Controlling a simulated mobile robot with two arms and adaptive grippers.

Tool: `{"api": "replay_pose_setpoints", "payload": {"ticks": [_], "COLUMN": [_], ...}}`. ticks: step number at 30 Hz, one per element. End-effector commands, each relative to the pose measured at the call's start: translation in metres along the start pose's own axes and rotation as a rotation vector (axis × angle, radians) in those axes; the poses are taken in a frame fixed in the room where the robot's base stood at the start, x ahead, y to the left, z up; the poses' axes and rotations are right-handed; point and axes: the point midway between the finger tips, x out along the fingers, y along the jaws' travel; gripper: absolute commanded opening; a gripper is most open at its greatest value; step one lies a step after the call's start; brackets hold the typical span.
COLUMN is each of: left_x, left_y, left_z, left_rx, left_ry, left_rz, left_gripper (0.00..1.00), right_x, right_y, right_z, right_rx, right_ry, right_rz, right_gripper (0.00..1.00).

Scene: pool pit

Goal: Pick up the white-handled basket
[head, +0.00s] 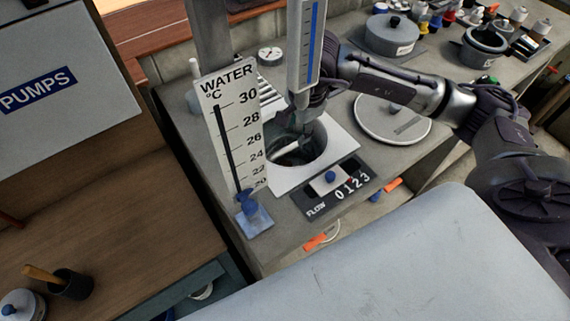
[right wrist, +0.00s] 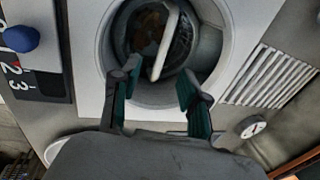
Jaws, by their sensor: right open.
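The white-handled basket (right wrist: 150,28) sits inside a round well (right wrist: 203,55) in a white square plate. In the right wrist view its white handle (right wrist: 168,42) crosses the basket as a pale bar; something brownish shows inside it. In the head view the basket (head: 290,157) is dark, small and partly hidden by my right gripper (head: 304,131). That gripper points down over the well. In the right wrist view the right gripper (right wrist: 158,78) is open, with its two green-padded fingers apart and the handle beyond their tips. My left gripper is not in view.
A WATER temperature board (head: 233,130) stands left of the well. A FLOW slider panel (head: 335,187) lies in front of it. A round lid (head: 393,118) lies to the right. A vent grille (right wrist: 268,80) and dial gauge (right wrist: 252,127) lie beside the plate.

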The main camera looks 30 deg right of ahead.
Motion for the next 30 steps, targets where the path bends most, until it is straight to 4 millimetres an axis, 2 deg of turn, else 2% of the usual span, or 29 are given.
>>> {"api": "replay_pose_setpoints", "payload": {"ticks": [3,6,14,21,25,30], "left_x": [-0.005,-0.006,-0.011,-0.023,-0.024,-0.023], "left_y": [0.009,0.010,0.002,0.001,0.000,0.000], "left_z": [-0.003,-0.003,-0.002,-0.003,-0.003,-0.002], "left_rx": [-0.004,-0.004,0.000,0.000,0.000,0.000], "left_ry": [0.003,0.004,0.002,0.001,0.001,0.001], "left_rz": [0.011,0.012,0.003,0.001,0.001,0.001], "left_gripper": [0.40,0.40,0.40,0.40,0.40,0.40], "right_x": [0.025,0.041,0.060,0.096,0.106,0.107], "right_y": [0.001,0.000,-0.001,-0.005,-0.005,-0.005], "right_z": [0.001,0.001,0.002,0.002,0.002,0.002], "right_rx": [0.002,0.001,0.000,0.000,0.000,-0.001], "right_ry": [-0.002,-0.003,-0.004,-0.005,-0.004,-0.004], "right_rz": [0.006,0.003,0.003,0.003,0.001,0.000], "right_gripper": [0.45,0.45,0.45,0.45,0.45,0.45]}}
